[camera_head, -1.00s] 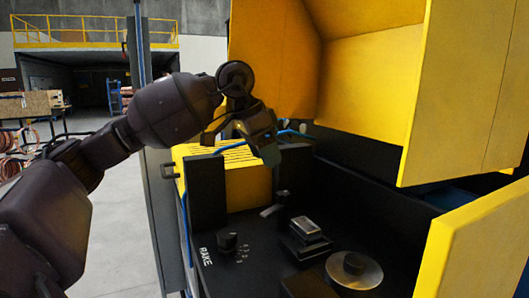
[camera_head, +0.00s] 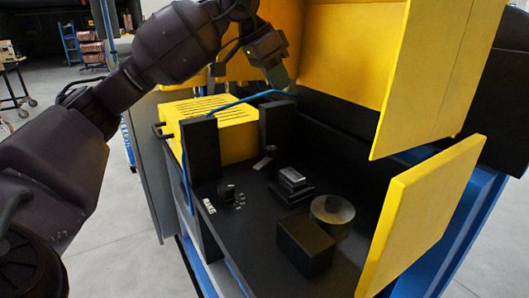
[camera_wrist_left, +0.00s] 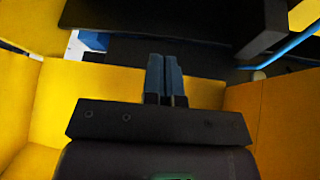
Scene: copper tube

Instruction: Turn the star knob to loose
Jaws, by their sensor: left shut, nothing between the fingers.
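A small black knob (camera_head: 227,190) stands on the dark machine bed, with a white label (camera_head: 209,206) and small white marks beside it. It is too small to tell whether it is star-shaped or how it is turned. My left gripper (camera_head: 277,77) is high over the back of the machine, above the yellow vented box and well apart from the knob. In the left wrist view its two blue-grey fingers (camera_wrist_left: 163,78) are together with nothing between them. The knob cannot be made out there. My right gripper is not in view.
Black uprights (camera_head: 201,148) and a blue tube (camera_head: 245,99) stand near the yellow vented box (camera_head: 222,138). A lever (camera_head: 264,160), metal block (camera_head: 291,179), round disc (camera_head: 332,209) and black box (camera_head: 306,246) are on the bed. Yellow panels (camera_head: 425,215) bound the right.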

